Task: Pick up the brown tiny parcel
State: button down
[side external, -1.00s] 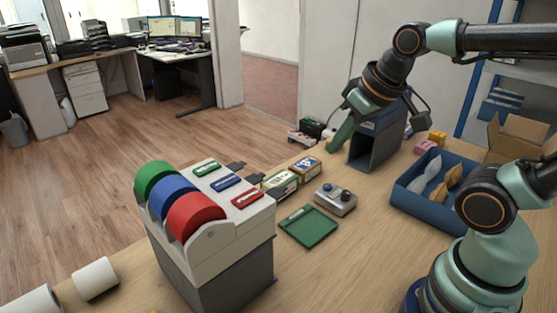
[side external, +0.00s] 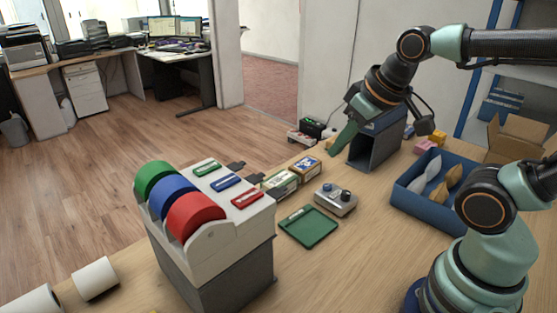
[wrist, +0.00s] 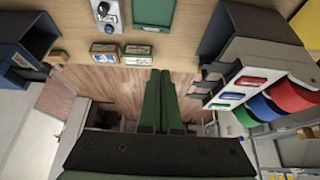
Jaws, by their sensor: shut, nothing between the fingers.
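A small tan-brown block (wrist: 58,57) lies at the table edge beside the dark blue stand in the wrist view, and it may be the brown tiny parcel. I cannot make it out clearly in the side view. My gripper (side external: 342,140) is shut and empty, beside the left of the dark blue stand (side external: 366,155) in the side view. In the wrist view my gripper's green fingers (wrist: 162,76) are together, over the floor past the table edge, to the right of the block and apart from it.
Two labelled boxes (side external: 281,183) stand at the table edge. A grey device with knobs (side external: 335,199) and a green tray (side external: 309,227) are nearer. A tape dispenser (side external: 239,229) stands at left. A blue bin (side external: 401,197) and an open carton (side external: 513,137) are at right.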

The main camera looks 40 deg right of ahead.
grip_release()
dwell(0.3)
jog(key=shift+w, duration=0.1)
